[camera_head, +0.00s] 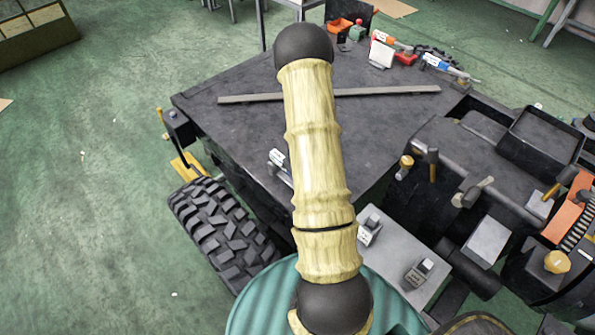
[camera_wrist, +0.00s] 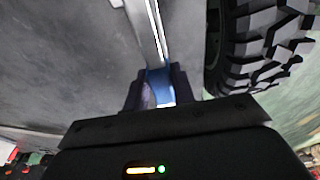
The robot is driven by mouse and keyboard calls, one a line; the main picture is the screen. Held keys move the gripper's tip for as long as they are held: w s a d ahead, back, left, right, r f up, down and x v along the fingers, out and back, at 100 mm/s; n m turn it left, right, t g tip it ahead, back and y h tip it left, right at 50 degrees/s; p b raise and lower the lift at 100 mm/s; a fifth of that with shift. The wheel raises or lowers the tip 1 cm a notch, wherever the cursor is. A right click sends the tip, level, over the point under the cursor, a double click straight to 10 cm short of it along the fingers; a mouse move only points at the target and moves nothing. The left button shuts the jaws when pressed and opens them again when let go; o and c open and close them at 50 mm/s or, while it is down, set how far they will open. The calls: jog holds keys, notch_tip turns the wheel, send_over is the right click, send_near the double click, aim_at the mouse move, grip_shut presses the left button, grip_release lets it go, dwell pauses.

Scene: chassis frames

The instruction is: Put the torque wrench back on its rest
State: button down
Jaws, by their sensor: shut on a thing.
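In the wrist view my gripper (camera_wrist: 158,84) is shut on a tool with a blue part and a long silver shaft, taken to be the torque wrench (camera_wrist: 148,28). The shaft runs up out of the frame over a grey surface. In the head view my arm hides the gripper. A small white and blue piece (camera_head: 278,158) shows just left of my arm over the dark table; I cannot tell whether it is part of the held wrench. I cannot make out the wrench's rest for sure.
The dark table (camera_head: 225,120) bears a long grey bar (camera_head: 390,91). An orange-handled tool (camera_head: 388,40), a blue-handled tool (camera_head: 445,66) and a white card (camera_head: 381,53) are at its back right. A tyre (camera_head: 220,230) stands at its left; vehicle parts crowd the right.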

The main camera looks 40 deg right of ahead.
jog(key=shift+f+b, duration=0.8)
jog(key=shift+b, duration=0.45)
dwell(0.6)
dwell(0.3)
jog(key=c, duration=1.1)
grip_release()
jog(key=shift+r+p, duration=2.35)
jog(key=shift+r, duration=1.2)
